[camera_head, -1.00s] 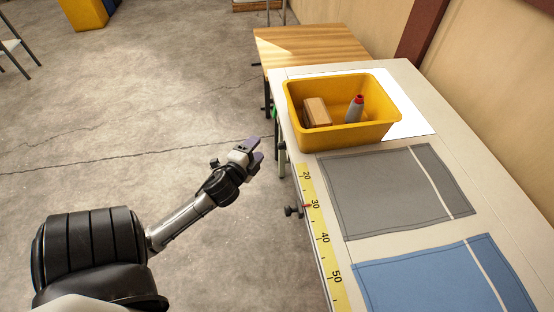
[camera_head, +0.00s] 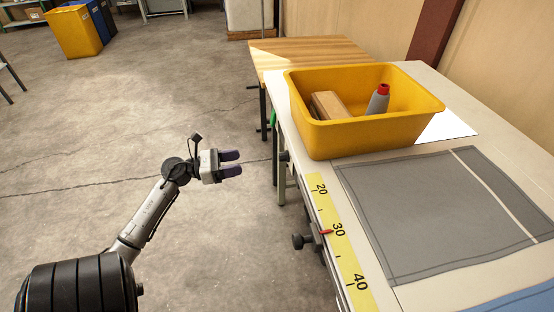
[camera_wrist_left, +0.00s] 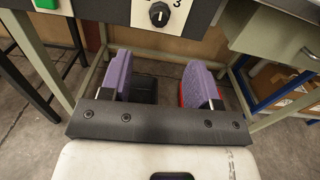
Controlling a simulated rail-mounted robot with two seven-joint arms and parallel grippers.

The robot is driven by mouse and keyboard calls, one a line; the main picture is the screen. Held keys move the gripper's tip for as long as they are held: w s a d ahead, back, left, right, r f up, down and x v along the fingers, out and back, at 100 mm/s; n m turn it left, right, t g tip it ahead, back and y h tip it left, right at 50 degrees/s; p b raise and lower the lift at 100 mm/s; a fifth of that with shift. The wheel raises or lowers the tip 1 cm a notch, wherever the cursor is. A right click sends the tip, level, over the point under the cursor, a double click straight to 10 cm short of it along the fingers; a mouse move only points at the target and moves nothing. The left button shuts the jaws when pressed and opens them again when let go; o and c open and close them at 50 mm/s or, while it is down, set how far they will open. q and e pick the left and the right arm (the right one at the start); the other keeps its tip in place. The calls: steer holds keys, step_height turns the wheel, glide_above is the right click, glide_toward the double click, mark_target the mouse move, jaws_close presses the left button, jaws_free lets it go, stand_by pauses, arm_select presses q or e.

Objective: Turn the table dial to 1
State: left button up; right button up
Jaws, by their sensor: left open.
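The dial (camera_wrist_left: 159,14) is a small black round knob with a white mark, on a light panel at the top of the left wrist view. A printed 3 shows at its upper right; the other numbers are cut off, so its setting is unclear. My left gripper (camera_head: 239,163) is open and empty, its purple fingers pointing right towards the side of the table (camera_head: 405,296), still apart from it. In the left wrist view the gripper (camera_wrist_left: 160,75) has its fingers spread below the dial, not touching it. My right gripper is out of view.
A green button (camera_wrist_left: 46,4) sits left of the dial. On the table stand a yellow bin (camera_head: 365,133) holding a block and a bottle, and a grey cloth (camera_head: 440,215). A black side knob (camera_head: 298,242) sticks out beside the yellow scale (camera_head: 322,205). Floor around the arm is clear.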

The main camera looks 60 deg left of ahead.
mark_target(283, 157)
arm_select(q)
steer(key=b+x, duration=0.4)
steer(key=x, duration=0.9)
steer(key=shift+w+f, duration=0.25)
steer(key=shift+f, duration=0.05)
steer(key=shift+d, duration=0.1)
